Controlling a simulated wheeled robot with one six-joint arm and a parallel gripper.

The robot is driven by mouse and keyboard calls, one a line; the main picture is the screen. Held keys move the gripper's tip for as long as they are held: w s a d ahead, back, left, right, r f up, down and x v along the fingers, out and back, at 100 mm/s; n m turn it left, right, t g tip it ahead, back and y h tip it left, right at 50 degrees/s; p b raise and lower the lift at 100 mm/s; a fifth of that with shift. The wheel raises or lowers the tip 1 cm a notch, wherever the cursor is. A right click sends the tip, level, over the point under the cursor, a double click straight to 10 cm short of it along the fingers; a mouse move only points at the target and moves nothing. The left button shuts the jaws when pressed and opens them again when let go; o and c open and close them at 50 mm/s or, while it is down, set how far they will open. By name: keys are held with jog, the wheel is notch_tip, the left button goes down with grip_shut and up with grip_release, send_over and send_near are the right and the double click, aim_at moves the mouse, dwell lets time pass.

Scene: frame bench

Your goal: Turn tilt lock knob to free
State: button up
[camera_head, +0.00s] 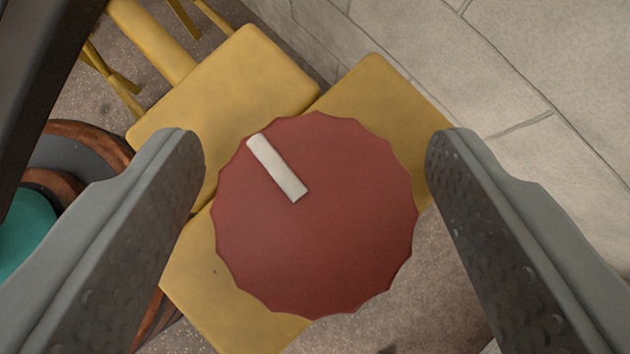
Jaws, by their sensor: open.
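The tilt lock knob (325,240) is a large dark red disc with a scalloped edge, in the middle of the view. A white pointer bar (277,168) on its face runs from near the centre to the upper-left rim. The knob sits in front of a yellow plate (385,110). My gripper (315,155) is open, with one grey finger on the left and one on the right of the knob. Gaps show between the knob and both fingers, wider on the right. No marking for free or locked is visible.
A yellow block (228,85) and yellow bars stand behind at the upper left. A brown-rimmed round part and a teal shape (25,232) lie at the left edge. Pale stone slabs (540,80) fill the upper right, with rough grey ground below.

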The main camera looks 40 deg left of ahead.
jog(key=v, duration=1.7)
jog(key=shift+s, duration=0.15)
jog(key=shift+a, duration=0.1)
